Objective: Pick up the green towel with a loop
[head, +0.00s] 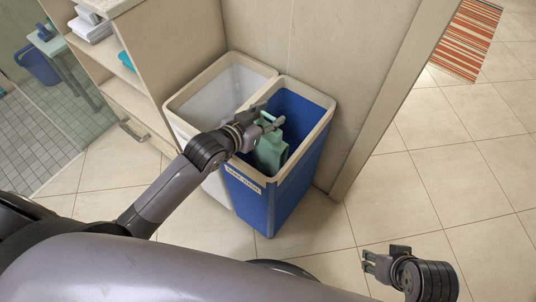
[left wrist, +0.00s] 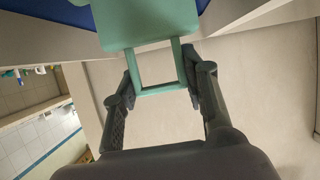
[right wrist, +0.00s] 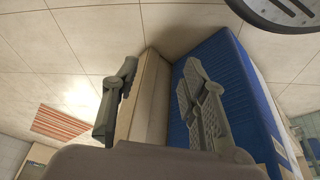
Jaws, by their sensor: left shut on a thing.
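The green towel (head: 270,154) is a flat pale green piece with a rectangular loop at one end. It hangs upright in the mouth of the blue bin (head: 291,191); I cannot tell whether it touches the inside. My left gripper (head: 273,124) is over the bin, shut on the loop. In the left wrist view the towel (left wrist: 150,22) and its loop show between the fingers (left wrist: 160,72). My right gripper (head: 372,262) is low over the floor at the right. In the right wrist view its fingers (right wrist: 158,82) are apart with nothing held between them.
A white bin (head: 215,93) stands against the blue bin's left side. A shelf unit (head: 135,100) with folded towels (head: 92,25) is at the left. A wall edge (head: 385,110) rises behind the bins. Open tiled floor (head: 440,180) and a striped rug (head: 467,38) lie to the right.

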